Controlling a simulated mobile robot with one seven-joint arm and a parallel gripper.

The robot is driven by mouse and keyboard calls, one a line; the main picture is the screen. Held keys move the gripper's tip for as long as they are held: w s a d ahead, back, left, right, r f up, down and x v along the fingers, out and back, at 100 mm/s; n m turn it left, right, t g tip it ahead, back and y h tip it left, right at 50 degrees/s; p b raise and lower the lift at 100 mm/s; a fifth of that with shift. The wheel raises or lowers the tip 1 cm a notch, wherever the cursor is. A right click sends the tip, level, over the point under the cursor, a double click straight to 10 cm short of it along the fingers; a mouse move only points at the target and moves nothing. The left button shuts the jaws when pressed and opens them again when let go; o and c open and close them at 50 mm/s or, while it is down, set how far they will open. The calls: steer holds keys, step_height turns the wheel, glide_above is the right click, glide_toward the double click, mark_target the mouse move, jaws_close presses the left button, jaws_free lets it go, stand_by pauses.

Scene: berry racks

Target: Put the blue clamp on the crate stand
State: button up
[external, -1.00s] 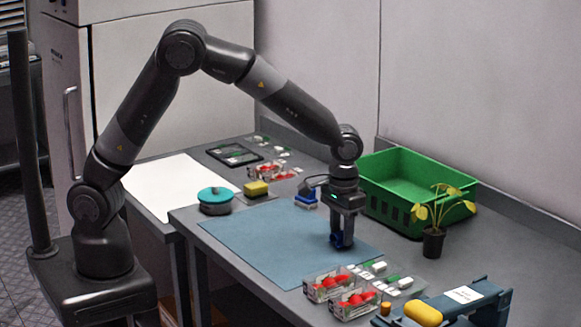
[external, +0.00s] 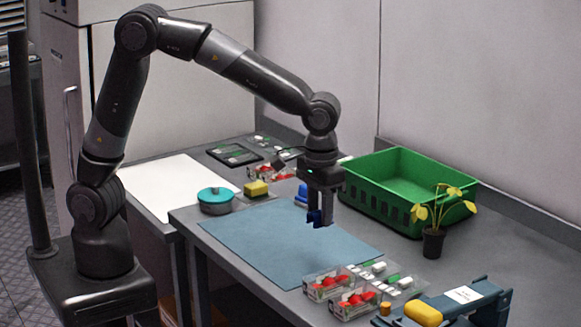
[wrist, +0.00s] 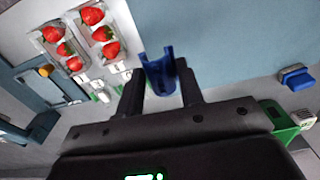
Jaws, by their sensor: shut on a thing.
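My gripper (external: 321,208) is shut on the blue clamp (external: 315,219) and holds it above the blue mat. In the wrist view the blue clamp (wrist: 160,72) sits between the two fingers of my gripper (wrist: 163,92), its notched end pointing away from the palm. A blue-grey stand (external: 477,303) is at the front right of the table, well away from my gripper; it bears a white label and a yellow piece lies by it. I cannot tell for sure that it is the crate stand. It also shows at the left of the wrist view (wrist: 40,88).
The blue mat (external: 270,243) is bare. Strawberry punnets (external: 340,290) lie between it and the stand. A green crate (external: 400,225) and a potted plant (external: 434,240) stand at right. A small blue-and-white item (external: 301,196) is behind my gripper. A teal-lidded pot (external: 215,202) is at left.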

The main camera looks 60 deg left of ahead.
steer(key=r, duration=0.3)
steer(key=w+r, duration=0.1)
steer(key=r, duration=0.1)
steer(key=shift+a+r, duration=0.1)
steer(key=shift+a, duration=0.05)
steer(key=w+a+n, duration=0.5)
steer(key=w+a, duration=0.5)
steer(key=w, duration=0.3)
steer(key=w+a+n, duration=0.6)
steer(key=w+a, duration=0.5)
steer(key=w, duration=0.2)
steer(key=w+a+n, duration=0.4)
steer(key=w+a, duration=0.1)
steer(key=a, duration=0.9)
steer(key=w+a+n, duration=0.4)
steer(key=a, duration=0.9)
step_height(320, 180, down, 13)
steer(key=w+a+f, duration=0.1)
steer(key=a+f, duration=0.1)
steer(key=a, duration=0.1)
steer(key=w+a+f, duration=0.1)
steer(key=a+f, duration=0.1)
steer(key=a, duration=0.2)
steer(key=w+a+f, duration=0.1)
steer(key=a+f, duration=0.2)
steer(key=shift+w+a, duration=0.15)
steer(key=shift+a, duration=0.15)
steer(key=shift+a+f, duration=0.25)
steer(key=shift+f, duration=1.9)
steer(key=shift+f, duration=0.2)
